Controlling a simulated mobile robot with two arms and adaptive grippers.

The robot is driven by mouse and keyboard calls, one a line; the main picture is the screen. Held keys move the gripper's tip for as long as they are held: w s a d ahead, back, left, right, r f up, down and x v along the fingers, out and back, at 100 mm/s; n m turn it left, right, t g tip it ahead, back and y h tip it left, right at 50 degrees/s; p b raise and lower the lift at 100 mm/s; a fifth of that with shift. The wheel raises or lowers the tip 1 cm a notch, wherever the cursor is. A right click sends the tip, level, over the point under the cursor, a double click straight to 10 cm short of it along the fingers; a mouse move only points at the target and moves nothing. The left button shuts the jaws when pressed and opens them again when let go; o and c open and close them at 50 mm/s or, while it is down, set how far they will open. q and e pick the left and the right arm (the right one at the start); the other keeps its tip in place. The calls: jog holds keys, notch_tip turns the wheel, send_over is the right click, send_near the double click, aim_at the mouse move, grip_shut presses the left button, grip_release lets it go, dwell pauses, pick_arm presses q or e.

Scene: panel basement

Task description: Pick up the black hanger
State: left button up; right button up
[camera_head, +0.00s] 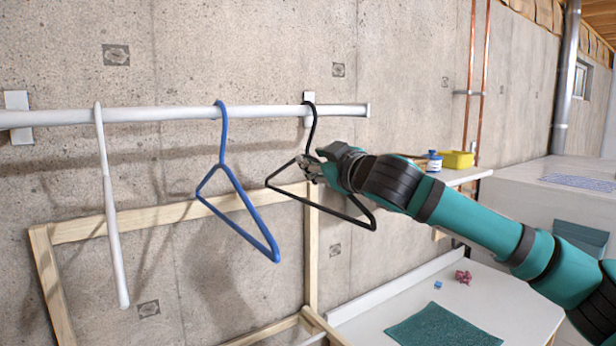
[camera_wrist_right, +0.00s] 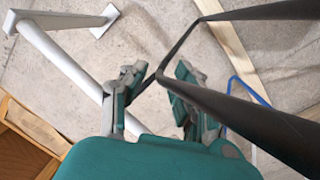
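The black hanger (camera_head: 315,118) hangs by its hook near the right end of the white rail (camera_head: 165,114). My right gripper (camera_head: 309,167) is at the hanger's neck, just below the hook. In the right wrist view the fingers of this gripper (camera_wrist_right: 158,73) are apart, with the neck of the black hanger (camera_wrist_right: 250,115) between them. A gap shows on the finger sides, so they do not look closed on it. My left gripper is not in view.
A blue hanger (camera_head: 222,140) and a white hanger (camera_head: 111,225) hang farther left on the rail. A wooden frame (camera_head: 48,275) stands against the concrete wall. Below right is a white table (camera_head: 400,295) with a teal mat (camera_head: 442,327). A yellow container (camera_head: 457,160) sits on a shelf behind my arm.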

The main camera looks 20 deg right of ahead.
grip_shut()
jog(key=shift+r, duration=0.15)
